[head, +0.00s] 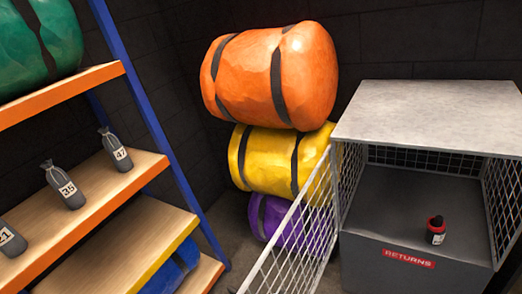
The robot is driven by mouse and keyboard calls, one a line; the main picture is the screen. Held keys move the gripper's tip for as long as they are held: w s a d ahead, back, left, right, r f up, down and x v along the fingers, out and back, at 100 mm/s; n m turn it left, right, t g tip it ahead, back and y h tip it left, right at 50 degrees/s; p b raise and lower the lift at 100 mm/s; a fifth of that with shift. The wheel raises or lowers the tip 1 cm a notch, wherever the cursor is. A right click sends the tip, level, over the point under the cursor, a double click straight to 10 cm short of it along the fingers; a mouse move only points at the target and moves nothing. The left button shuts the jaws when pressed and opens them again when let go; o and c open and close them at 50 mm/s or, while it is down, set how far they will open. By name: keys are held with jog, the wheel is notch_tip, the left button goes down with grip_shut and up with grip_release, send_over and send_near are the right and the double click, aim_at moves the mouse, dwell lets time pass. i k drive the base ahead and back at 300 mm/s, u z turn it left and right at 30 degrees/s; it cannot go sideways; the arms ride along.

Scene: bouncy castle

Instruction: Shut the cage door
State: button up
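The cage (430,118) stands at the right, with a grey top, mesh sides and a red "RETURNS" label (409,259) on its front. Its white mesh door (297,240) stands open, swung out from the cage's left front edge toward the lower middle of the view. The door's lower part runs out of the picture. The front opening is clear, and a small dark bottle-like item with a red band and a label (437,231) sits inside on the grey floor. My gripper is not in view.
A shelf rack with a blue post (160,135) and orange-edged boards stands at the left, holding numbered grey bags (64,185). Orange (270,75), yellow (280,160) and purple (268,216) strapped rolls are stacked behind the door. Some floor shows between rack and door.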

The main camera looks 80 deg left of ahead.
aim_at(232, 289)
jog(key=k, duration=1.6)
jog(key=u, duration=1)
jog(key=i, duration=1)
